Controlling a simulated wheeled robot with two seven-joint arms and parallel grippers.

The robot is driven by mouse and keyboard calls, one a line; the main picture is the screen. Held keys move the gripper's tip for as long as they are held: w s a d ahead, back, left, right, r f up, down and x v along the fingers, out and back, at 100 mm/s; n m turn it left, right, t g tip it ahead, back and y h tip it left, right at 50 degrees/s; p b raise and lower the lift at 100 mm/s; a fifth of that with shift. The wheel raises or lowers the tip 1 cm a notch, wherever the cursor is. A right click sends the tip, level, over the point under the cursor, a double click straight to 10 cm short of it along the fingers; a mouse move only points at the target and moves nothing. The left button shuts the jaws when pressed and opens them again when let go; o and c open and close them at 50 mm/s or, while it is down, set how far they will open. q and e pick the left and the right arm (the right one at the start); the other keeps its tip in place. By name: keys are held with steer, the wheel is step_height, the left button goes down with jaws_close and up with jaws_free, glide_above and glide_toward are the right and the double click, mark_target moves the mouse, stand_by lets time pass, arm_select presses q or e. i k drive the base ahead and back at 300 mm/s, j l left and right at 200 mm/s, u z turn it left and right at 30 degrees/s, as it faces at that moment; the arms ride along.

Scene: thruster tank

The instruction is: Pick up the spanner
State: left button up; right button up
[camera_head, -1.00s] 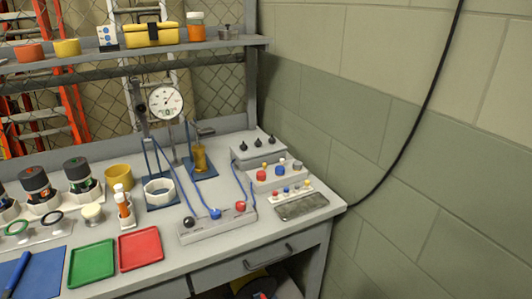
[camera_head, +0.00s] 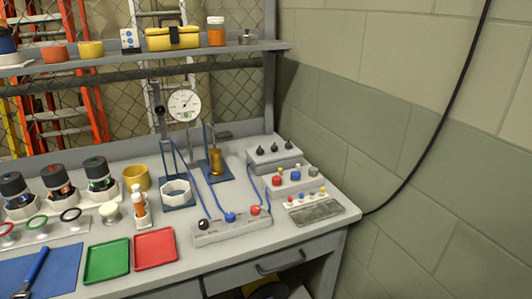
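A tool with a blue handle and a metal lower end (camera_head: 32,270) lies slantwise on a blue mat (camera_head: 62,268) at the lower left of the workbench. It looks like the spanner, but its lower end is near the picture's bottom edge and hard to make out. Neither of my grippers shows in the head view.
A green tray (camera_head: 107,261) and a red tray (camera_head: 156,249) lie right of the mat. Behind stand several dark-topped jars (camera_head: 97,171), coloured rings (camera_head: 37,222), a yellow cup (camera_head: 136,177) and a dial gauge (camera_head: 184,105). A terminal block (camera_head: 232,228) with blue wires is further right.

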mark_target(32, 274)
steer(key=u, duration=1.65)
steer(key=i+j+u, duration=0.1)
steer(key=j, duration=0.35)
steer(key=i+j, duration=0.3)
steer(key=i+j+u, duration=0.15)
steer(key=j, duration=0.4)
steer(key=i, duration=0.1)
